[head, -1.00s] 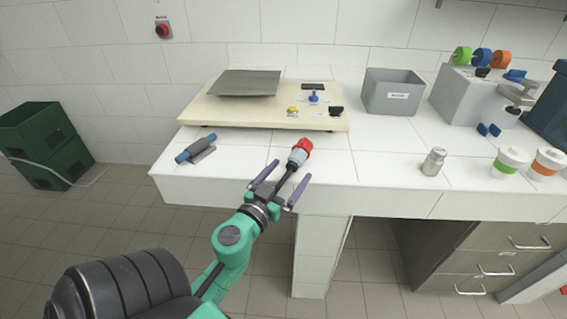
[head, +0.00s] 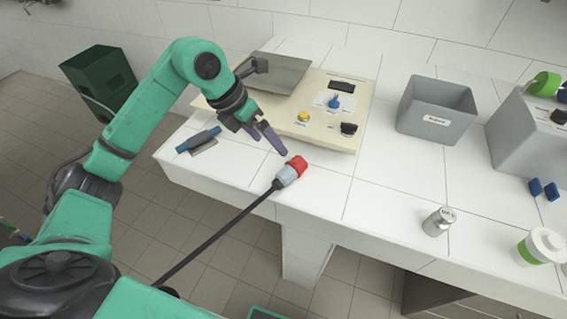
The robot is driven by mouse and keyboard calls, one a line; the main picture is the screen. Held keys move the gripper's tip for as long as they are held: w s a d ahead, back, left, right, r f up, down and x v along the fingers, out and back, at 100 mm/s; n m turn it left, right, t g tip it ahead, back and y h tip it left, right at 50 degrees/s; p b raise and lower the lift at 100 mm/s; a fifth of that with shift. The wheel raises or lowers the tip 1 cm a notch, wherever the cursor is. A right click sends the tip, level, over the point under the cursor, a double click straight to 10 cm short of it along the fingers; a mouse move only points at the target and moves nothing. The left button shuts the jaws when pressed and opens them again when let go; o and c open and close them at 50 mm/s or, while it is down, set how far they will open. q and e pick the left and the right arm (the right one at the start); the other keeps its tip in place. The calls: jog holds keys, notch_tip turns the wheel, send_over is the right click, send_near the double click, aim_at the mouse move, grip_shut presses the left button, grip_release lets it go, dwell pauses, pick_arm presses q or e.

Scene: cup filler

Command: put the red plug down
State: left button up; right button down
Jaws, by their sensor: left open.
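The red plug (head: 291,171), with a red collar and pale grey body, appears to lie on the white tiled bench near its front edge. Its dark cable (head: 222,232) runs over the edge, down and to the left. My left gripper (head: 266,135) is open and empty, just behind and left of the plug. One purple finger shows clearly, its tip close to the red collar in the picture; whether they touch, I cannot tell. The other finger is hard to make out. My right gripper is not in view.
A cream board (head: 330,136) with a yellow button and blue knob lies behind the plug. A blue-handled tool (head: 198,140) lies to the left. A grey bin (head: 437,112), metal cylinder (head: 438,222) and white-lidded jar (head: 541,246) stand right. Bench right of the plug is clear.

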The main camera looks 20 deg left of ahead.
aim_at(288, 167)
pick_arm(q)
jog(key=p+x, duration=0.1)
jog(key=x, duration=0.3)
jog(key=p+x, duration=0.1)
jog(key=x, duration=0.3)
jog(key=p+x, duration=0.2)
jog(key=x, duration=0.2)
jog(key=shift+s+d+f, duration=0.1)
jog(key=shift+s+f, duration=0.1)
jog(key=shift+f, duration=0.15)
jog(key=shift+w, duration=0.1)
grip_shut()
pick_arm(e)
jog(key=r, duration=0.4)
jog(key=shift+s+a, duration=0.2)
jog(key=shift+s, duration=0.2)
